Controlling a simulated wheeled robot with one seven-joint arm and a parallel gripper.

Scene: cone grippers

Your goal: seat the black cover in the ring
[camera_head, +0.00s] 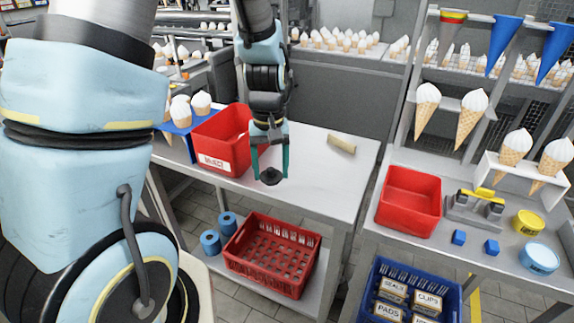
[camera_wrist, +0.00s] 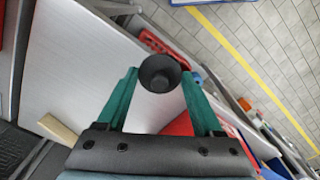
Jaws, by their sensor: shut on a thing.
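My gripper (camera_head: 270,160) is shut on the black cover (camera_head: 271,176), held between its teal fingers beside the white table's front edge. The cover is round and dark, with a small knob in its middle. In the wrist view the cover (camera_wrist: 159,73) sits between the fingertips, with a dark shape just beyond it that I cannot make out. No ring is plain to see. A yellow round item (camera_head: 528,222) and a light blue round item (camera_head: 539,259) lie on the right bench, but I cannot tell whether either is a ring.
A red reject bin (camera_head: 213,160) stands on the white table (camera_head: 325,185), left of my gripper. A tan block (camera_head: 341,144) lies at the table's back. A red crate (camera_head: 252,277) is below. The right bench holds a red tray (camera_head: 385,215). The table's right half is mostly clear.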

